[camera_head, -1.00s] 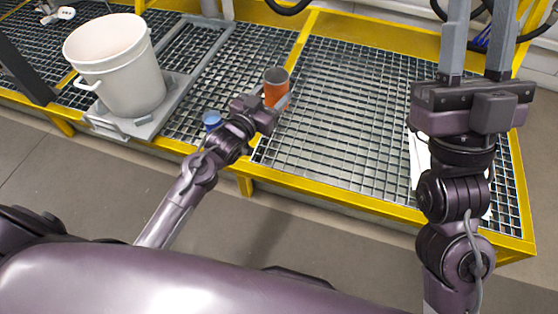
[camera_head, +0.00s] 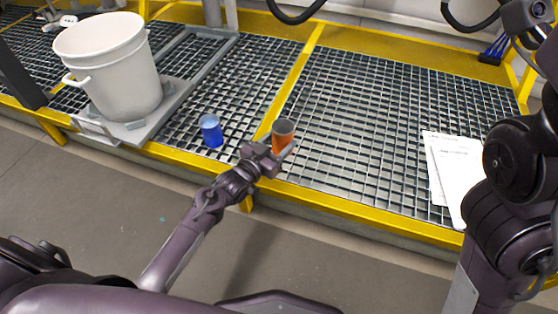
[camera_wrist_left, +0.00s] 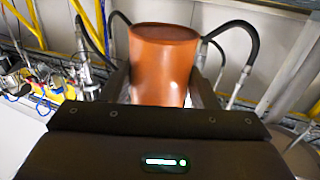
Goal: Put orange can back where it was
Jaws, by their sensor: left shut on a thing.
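The orange can (camera_head: 282,138) has a grey open top and stands roughly upright near the yellow front rail, at the bar between two grating panels. My left gripper (camera_head: 276,156) is shut on it. In the left wrist view the orange can (camera_wrist_left: 163,65) fills the space between the two dark fingers. I cannot tell whether its base touches the grating. My right arm is at the right edge of the head view, and its fingers are out of the frame.
A blue can (camera_head: 211,130) stands on the grating left of the orange can. A white bucket (camera_head: 112,70) sits on a grey platform (camera_head: 150,120) at the left. White papers (camera_head: 455,170) lie at the right. The middle grating (camera_head: 380,110) is clear.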

